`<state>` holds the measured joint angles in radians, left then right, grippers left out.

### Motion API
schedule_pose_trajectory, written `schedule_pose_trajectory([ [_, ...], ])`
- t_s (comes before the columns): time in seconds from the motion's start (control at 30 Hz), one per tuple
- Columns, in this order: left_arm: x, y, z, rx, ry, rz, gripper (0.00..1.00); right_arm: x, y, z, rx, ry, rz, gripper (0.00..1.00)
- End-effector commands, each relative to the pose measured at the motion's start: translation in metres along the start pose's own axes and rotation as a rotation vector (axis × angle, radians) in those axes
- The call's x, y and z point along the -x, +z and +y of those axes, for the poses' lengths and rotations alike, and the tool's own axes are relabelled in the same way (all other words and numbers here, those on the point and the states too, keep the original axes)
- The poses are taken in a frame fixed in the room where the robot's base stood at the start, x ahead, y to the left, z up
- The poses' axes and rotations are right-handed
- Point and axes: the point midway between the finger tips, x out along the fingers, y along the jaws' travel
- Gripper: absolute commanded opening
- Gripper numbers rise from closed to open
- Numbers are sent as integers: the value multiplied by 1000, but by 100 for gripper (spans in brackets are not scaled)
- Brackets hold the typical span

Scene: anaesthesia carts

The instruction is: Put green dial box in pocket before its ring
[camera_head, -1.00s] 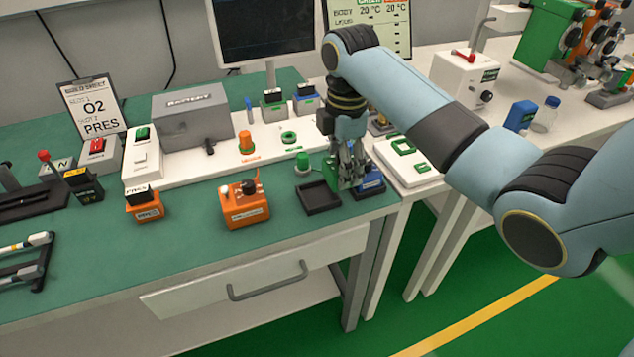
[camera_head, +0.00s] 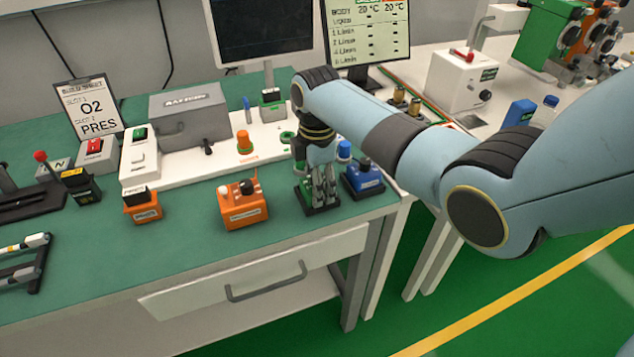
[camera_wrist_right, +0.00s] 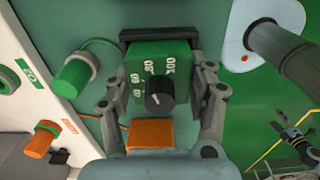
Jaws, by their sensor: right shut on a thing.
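The green dial box (camera_wrist_right: 145,58), with white numbers and a black dial, is between the fingers of my right gripper (camera_wrist_right: 160,88) in the right wrist view. The gripper is shut on it. The black pocket (camera_wrist_right: 128,37) shows as a dark rim just past the box's far edge. I cannot tell whether the box rests inside it.
An orange dial box (camera_head: 243,206) sits left of the gripper and a blue dial box (camera_head: 363,180) close on its right. An orange cylinder (camera_head: 245,143) and a blue cylinder (camera_head: 343,150) stand behind. The green table top between the orange boxes is clear.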

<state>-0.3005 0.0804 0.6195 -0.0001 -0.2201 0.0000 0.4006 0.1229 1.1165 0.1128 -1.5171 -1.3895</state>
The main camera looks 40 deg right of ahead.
Motion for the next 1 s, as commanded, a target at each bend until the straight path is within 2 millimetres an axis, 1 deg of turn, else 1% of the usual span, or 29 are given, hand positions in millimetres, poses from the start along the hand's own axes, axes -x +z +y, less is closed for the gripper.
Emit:
schedule_pose_trajectory([
  [0.03,-1,1,0,0,0,-1,79,-2,0,0,0,-1,0,57],
  [0.2,0,1,0,0,0,-1,79,-1,0,0,0,-1,0,79],
  [0.47,0,0,0,0,0,-1,79,0,0,0,0,0,0,80],
  [0.57,1,0,0,0,0,-1,79,5,0,0,0,2,0,80],
  [0.67,3,0,0,0,0,0,79,20,0,1,0,3,0,80],
  [0.9,6,-1,0,0,1,1,79,74,0,2,0,5,1,80],
  [1.0,6,-1,0,0,1,1,79,94,0,1,0,4,1,80],
])
